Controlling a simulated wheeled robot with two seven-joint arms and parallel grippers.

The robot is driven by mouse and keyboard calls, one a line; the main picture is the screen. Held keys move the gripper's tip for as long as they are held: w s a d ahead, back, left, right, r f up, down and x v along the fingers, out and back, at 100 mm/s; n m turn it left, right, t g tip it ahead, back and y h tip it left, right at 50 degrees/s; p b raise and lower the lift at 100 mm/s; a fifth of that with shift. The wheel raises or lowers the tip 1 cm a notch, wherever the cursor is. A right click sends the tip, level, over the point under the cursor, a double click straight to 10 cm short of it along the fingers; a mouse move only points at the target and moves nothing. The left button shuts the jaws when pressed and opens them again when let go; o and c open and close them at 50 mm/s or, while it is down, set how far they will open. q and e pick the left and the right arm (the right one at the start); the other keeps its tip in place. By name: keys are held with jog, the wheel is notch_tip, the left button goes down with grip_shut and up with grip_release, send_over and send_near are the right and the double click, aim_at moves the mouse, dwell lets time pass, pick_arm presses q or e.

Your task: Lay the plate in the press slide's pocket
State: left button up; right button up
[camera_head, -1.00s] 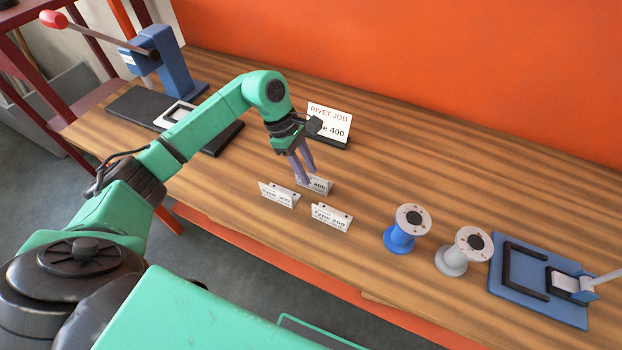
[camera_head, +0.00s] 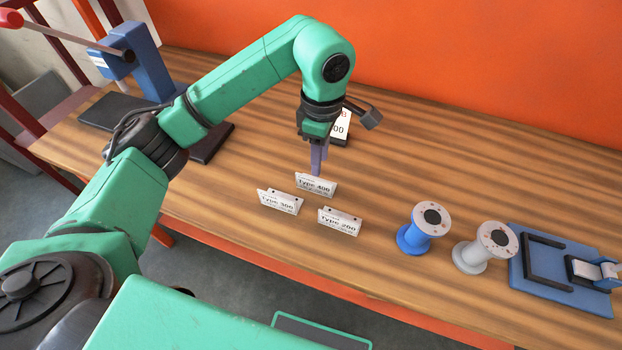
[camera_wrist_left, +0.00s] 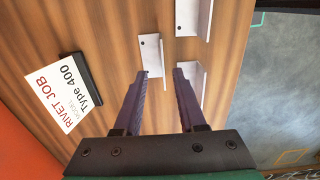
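The Type 400 plate (camera_head: 316,186), a small bent white plate with a lettered upright face, stands on the bench behind the Type 300 plate (camera_head: 279,201) and Type 200 plate (camera_head: 339,222). My left gripper (camera_head: 317,173) points down close over it. In the left wrist view the left gripper (camera_wrist_left: 162,74) is open, with the Type 400 plate's upright flange (camera_wrist_left: 163,55) appearing between its fingertips. Contact cannot be told. The blue press (camera_head: 152,62) with its red-knobbed lever stands at the back left. My left arm hides the slide's pocket. My right gripper is out of view.
A card (camera_wrist_left: 65,92) reading "RIVET JOB, Type 400" stands behind the gripper. A blue spool (camera_head: 424,228), a grey spool (camera_head: 484,247) and a blue fixture (camera_head: 552,293) stand at the right. The bench (camera_head: 440,150) behind the spools is clear.

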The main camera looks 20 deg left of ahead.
aim_at(316, 179)
pick_arm(q)
jog(key=f, duration=0.3)
jog(key=shift+s+d+f+p, duration=0.1)
jog(key=shift+s+d+p, duration=0.1)
jog(key=shift+p, duration=0.1)
jog(key=f+p, duration=0.1)
jog(key=f, duration=0.1)
jog(key=a+f+p, duration=0.1)
jog(key=f, duration=0.2)
jog(key=shift+f, duration=0.45)
jog(key=c, duration=0.6)
grip_shut()
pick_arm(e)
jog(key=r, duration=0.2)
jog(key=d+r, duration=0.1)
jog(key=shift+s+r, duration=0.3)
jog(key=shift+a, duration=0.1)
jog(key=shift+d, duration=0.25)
